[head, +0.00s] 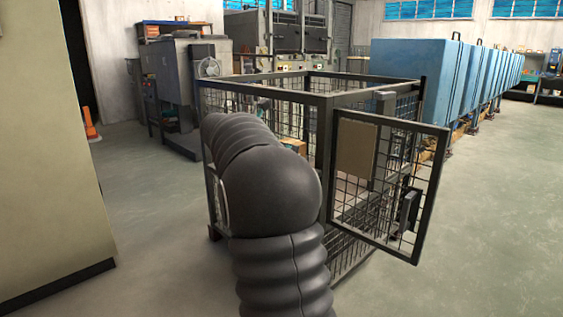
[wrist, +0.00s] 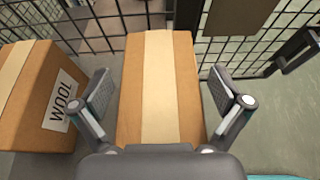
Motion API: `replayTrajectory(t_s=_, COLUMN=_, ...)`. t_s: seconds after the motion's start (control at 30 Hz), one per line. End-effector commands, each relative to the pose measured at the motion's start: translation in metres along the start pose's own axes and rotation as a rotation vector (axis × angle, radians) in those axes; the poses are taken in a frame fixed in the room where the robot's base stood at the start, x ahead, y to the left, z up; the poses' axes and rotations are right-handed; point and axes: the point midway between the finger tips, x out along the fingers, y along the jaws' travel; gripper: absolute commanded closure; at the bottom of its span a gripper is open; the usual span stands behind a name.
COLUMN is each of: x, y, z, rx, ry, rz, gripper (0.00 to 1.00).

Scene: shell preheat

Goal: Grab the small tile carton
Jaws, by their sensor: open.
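A narrow brown carton (wrist: 184,75) with a pale tape strip along its top lies between the spread fingers of my gripper (wrist: 166,97) in the wrist view. No label shows on it, so I cannot tell for sure that it is the tile carton. My gripper is open, with a gap visible between each finger and the carton's sides. A larger carton (wrist: 30,105) marked "WOOL" sits to the left. In the head view my arm hides the gripper, and part of a brown carton (head: 294,146) shows inside the cage; I cannot tell which one.
A dark wire-mesh cage (head: 265,95) surrounds the cartons. Its door (head: 428,190), with a brown panel (head: 356,149), stands at the right. Mesh (wrist: 100,28) runs close behind the cartons. Blue cabinets (head: 415,85) line the back right. Floor at the right is clear.

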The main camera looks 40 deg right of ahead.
Motion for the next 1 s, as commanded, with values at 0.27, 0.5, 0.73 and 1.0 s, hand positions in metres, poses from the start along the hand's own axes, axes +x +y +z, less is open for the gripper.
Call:
replayTrajectory(t_s=0.27, x=0.003, y=0.0, z=0.0, rx=0.0, ry=0.0, rz=0.002, gripper=0.07)
replayTrajectory(t_s=0.5, x=0.003, y=0.0, z=0.0, rx=0.0, ry=0.0, rz=0.002, gripper=0.68)
replayTrajectory(t_s=0.73, x=0.002, y=0.0, z=0.001, rx=0.001, ry=-0.001, rz=0.002, gripper=0.68)
replayTrajectory(t_s=1.0, x=-0.007, y=0.0, z=0.014, rx=0.005, ry=-0.001, rz=0.002, gripper=0.68)
